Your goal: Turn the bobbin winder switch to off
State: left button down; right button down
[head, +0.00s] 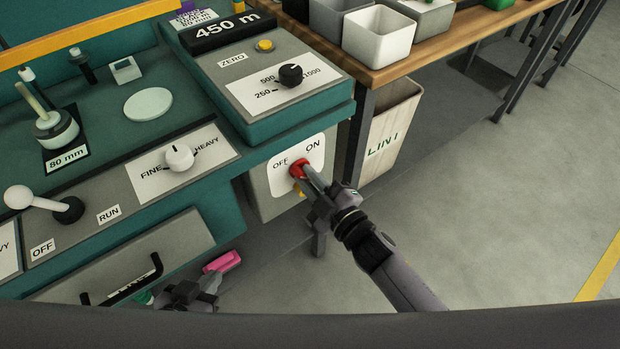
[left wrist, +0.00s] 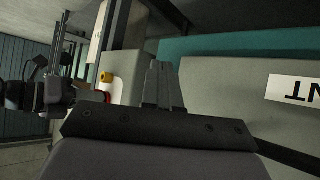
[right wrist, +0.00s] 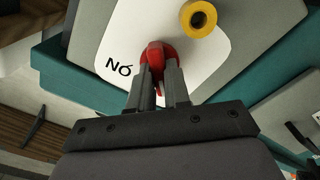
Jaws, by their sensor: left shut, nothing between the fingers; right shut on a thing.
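The bobbin winder switch is a red knob (head: 298,170) on a white plate (head: 313,148) marked OFF at left and ON at right, on a grey box front. My right gripper (head: 306,174) is shut on the red knob; the right wrist view shows the knob (right wrist: 156,55) between its fingertips, with ON beside it. The fingers hide part of the knob, and I cannot tell which mark it points to. My left gripper (head: 190,292) is shut and empty, low in front of the machine near the drawer handle. The left wrist view shows its closed fingers (left wrist: 163,82).
A yellow round part (right wrist: 198,18) sticks out close beside the red knob. A drawer handle (head: 150,275) and a pink object (head: 222,262) are near my left gripper. A LINT bin (head: 391,130) stands under the wooden bench (head: 450,45) at right. The floor at right is clear.

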dwell(0.5)
jog(key=c, duration=1.1)
grip_release()
jog(key=p+v, duration=0.1)
jog(key=v, duration=0.6)
